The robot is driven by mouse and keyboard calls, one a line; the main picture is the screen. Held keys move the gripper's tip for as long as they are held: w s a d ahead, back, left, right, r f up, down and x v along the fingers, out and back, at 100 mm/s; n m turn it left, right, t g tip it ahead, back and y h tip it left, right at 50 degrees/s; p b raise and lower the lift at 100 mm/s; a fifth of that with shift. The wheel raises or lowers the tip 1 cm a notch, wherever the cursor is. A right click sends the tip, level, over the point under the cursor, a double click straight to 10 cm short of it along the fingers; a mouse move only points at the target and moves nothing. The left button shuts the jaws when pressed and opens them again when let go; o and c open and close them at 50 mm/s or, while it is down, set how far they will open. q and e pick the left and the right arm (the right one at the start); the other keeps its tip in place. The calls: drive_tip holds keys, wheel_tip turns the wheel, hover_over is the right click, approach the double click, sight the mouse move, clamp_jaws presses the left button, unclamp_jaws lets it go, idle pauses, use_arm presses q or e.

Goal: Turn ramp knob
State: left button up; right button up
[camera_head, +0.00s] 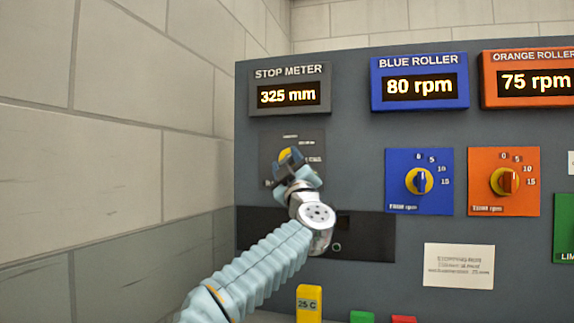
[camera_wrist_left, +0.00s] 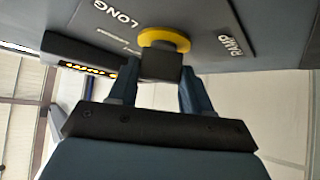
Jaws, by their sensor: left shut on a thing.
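The ramp knob (camera_wrist_left: 164,39) has a yellow round base and a dark grey block handle. It sits on a dark plate (camera_wrist_left: 212,22) marked RAMP and LONG in the left wrist view. My left gripper (camera_wrist_left: 158,72) is shut on the handle, a finger on either side. In the head view my left gripper (camera_head: 290,165) reaches up to that plate (camera_head: 270,142) and covers most of the knob, leaving a bit of yellow showing. The pointer direction and the scale are hidden. My right gripper is not in view.
Above is the stop meter (camera_head: 289,90), reading 325 mm. To the right are a blue roller display (camera_head: 419,82) at 80 rpm, an orange one (camera_head: 527,78) at 75 rpm, a blue dial (camera_head: 419,181) and an orange dial (camera_head: 504,181). A yellow 25 C block (camera_head: 309,304) stands below.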

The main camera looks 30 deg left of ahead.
use_arm(q)
drive_tip(key=shift+n+g, duration=0.7)
drive_tip(key=shift+n, duration=0.3)
drive_tip(key=shift+y, duration=0.3)
drive_tip(key=o, duration=1.1)
drive_tip(key=shift+c, duration=0.2)
drive_tip(key=shift+s+d+f, duration=0.15)
drive_tip(key=shift+d+f, duration=0.05)
drive_tip(key=shift+d, duration=0.05)
drive_tip(key=b+v, duration=0.5)
drive_tip(key=v, duration=0.8)
drive_tip(key=shift+d+r+b, duration=0.15)
drive_tip(key=shift+r+b, duration=0.05)
drive_tip(key=shift+b, duration=0.2)
